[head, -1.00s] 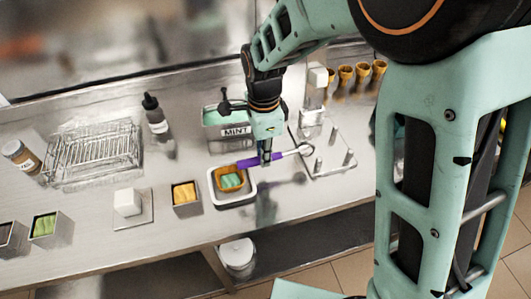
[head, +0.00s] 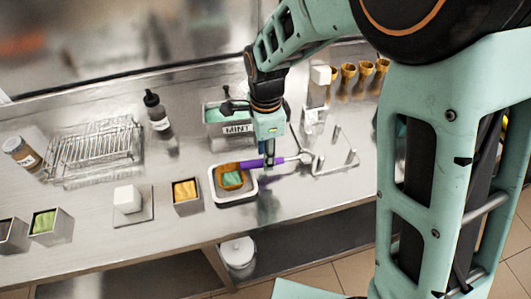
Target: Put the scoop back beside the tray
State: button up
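The scoop (head: 287,160) has a purple handle and a pale metal head at its right end. My gripper (head: 269,160) points down and appears shut around the purple handle. The scoop lies roughly level across the picture. Its handle end is over the right side of a white tray (head: 236,203). How high the scoop is above the counter is hard to tell.
A stand with metal posts (head: 340,162) is at the right, close to the scoop head. A box of orange filling (head: 186,195) sits left of the tray. The counter in front of the stand is clear.

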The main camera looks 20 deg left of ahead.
notch_tip(320, 180, up, 13)
jog(key=shift+r, duration=0.15)
dwell(0.7)
